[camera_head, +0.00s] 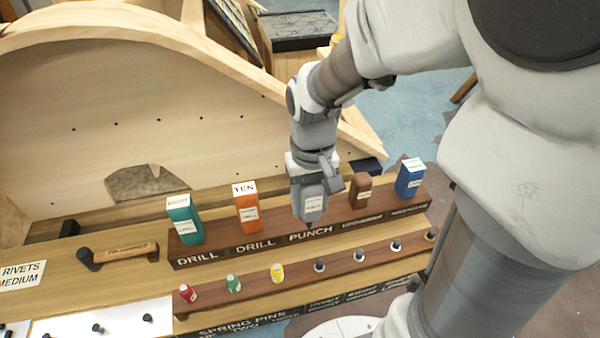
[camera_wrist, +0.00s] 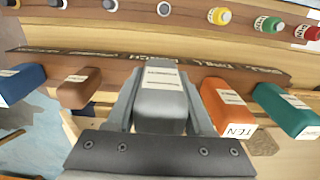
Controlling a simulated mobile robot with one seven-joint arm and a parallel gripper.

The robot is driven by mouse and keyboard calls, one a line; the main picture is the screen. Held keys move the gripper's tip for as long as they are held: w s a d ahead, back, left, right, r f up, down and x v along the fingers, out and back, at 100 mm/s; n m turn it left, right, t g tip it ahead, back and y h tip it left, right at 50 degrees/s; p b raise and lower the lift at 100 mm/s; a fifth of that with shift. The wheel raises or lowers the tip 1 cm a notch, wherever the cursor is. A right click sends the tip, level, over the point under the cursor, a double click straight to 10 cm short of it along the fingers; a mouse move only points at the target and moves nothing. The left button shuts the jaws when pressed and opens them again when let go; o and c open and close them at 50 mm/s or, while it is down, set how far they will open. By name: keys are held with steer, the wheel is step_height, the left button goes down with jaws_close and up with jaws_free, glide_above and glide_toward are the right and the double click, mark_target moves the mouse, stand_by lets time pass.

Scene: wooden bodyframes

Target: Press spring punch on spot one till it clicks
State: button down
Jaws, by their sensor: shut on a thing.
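My gripper (camera_head: 318,184) is shut on the grey spring punch (camera_head: 313,208), a block-like body with a white label. It stands roughly upright at the PUNCH place of the dark wooden tool rack (camera_head: 218,253). In the wrist view the punch (camera_wrist: 160,103) sits between both fingers, over the rack. I cannot tell whether its lower end is still in the rack. The curved wooden panel (camera_head: 60,120) behind has several small dark marks. No mark is readable as spot one.
On the rack, a teal tool (camera_head: 183,222) and an orange tool (camera_head: 248,208) stand left of the punch, and a brown tool (camera_head: 360,190) and a blue tool (camera_head: 410,178) right. A lower rail (camera_head: 210,292) holds several small coloured pins. A hammer (camera_head: 120,253) lies left.

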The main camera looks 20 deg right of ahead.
steer(key=s+a+r+p, duration=0.1)
steer(key=s+r+p, duration=0.5)
steer(key=r, duration=0.3)
steer(key=shift+r+p, duration=0.35)
steer(key=shift+p, duration=0.1)
steer(key=shift+f, duration=0.2)
